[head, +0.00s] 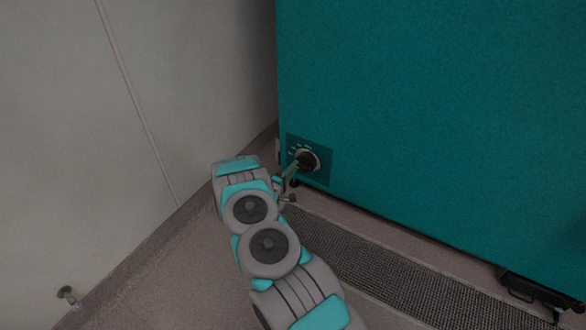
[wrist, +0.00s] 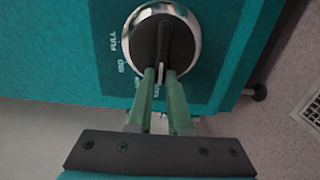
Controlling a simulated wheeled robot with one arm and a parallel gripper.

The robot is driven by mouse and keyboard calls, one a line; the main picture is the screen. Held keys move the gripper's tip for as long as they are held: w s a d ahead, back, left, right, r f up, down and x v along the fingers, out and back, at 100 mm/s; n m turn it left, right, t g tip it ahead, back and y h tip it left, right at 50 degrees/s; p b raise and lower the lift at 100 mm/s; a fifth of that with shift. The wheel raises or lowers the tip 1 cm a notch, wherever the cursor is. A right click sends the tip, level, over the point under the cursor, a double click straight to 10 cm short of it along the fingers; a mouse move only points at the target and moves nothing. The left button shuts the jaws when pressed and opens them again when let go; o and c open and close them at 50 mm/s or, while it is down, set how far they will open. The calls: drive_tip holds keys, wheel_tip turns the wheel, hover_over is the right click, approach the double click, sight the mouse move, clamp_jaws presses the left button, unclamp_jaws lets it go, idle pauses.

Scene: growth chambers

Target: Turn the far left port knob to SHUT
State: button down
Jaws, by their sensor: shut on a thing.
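The port knob (head: 307,159) is low on the left end of the teal chamber's front, on a darker label plate (head: 322,171). In the wrist view the knob (wrist: 146,42) has a black face, a raised grip bar and a chrome ring. My gripper (head: 295,168) reaches it from the lower left. In the wrist view its green fingers (wrist: 160,72) are closed on the lower end of the bar. FULL and another mark show left of the knob. Marks below it are partly hidden by the fingers, so I cannot read the setting.
The teal chamber (head: 430,100) fills the right. A pale wall (head: 120,100) stands to the left, with a small fitting (head: 68,293) low on it. A dark grated strip (head: 380,265) runs along the floor before the chamber. A black foot or caster (head: 535,290) shows at the right.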

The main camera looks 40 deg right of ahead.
drive_tip(key=c, duration=0.8)
unclamp_jaws()
drive_tip(key=shift+c, duration=0.2)
drive_tip(key=shift+a, duration=0.1)
drive_tip(key=v, duration=0.7)
drive_tip(key=shift+s+a+b, duration=0.15)
drive_tip(key=shift+a+b, duration=0.1)
drive_tip(key=shift+b, duration=0.2)
